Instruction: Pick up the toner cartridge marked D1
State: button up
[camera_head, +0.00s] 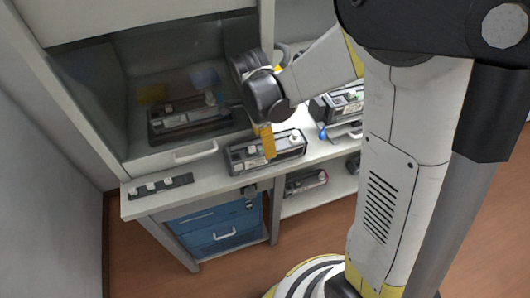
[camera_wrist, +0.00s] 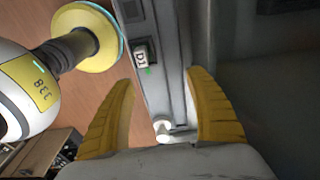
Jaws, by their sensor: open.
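A dark grey toner cartridge with a light top and white knobs (camera_head: 240,158) lies on the counter's front edge, below my gripper (camera_head: 266,150). In the wrist view a small white label reading D1 sits on the side of this long grey cartridge (camera_wrist: 168,60), with a green mark beside it. One white knob shows near the palm. My gripper (camera_wrist: 160,77) is open, its yellow fingers on either side of the cartridge. A gap shows by the left finger; whether the right finger touches is unclear. In the head view one finger hides part of the cartridge.
Another cartridge (camera_head: 185,120) lies behind the glass of the cabinet at left. More stand at the counter's right (camera_head: 340,105) and on the lower shelf (camera_head: 304,184). A black strip with white knobs (camera_head: 160,186) lies at the counter's left. Blue drawers (camera_head: 218,225) are below.

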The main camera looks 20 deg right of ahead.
jog(key=f, duration=0.1)
jog(key=f+b, duration=0.1)
jog(key=f, duration=0.1)
jog(key=f+b, duration=0.1)
jog(key=f, duration=0.1)
jog(key=shift+w+d, duration=0.1)
jog(key=shift+d, duration=0.15)
jog(key=shift+r, duration=0.15)
jog(key=c, duration=1.1)
jog(key=shift+o, duration=0.2)
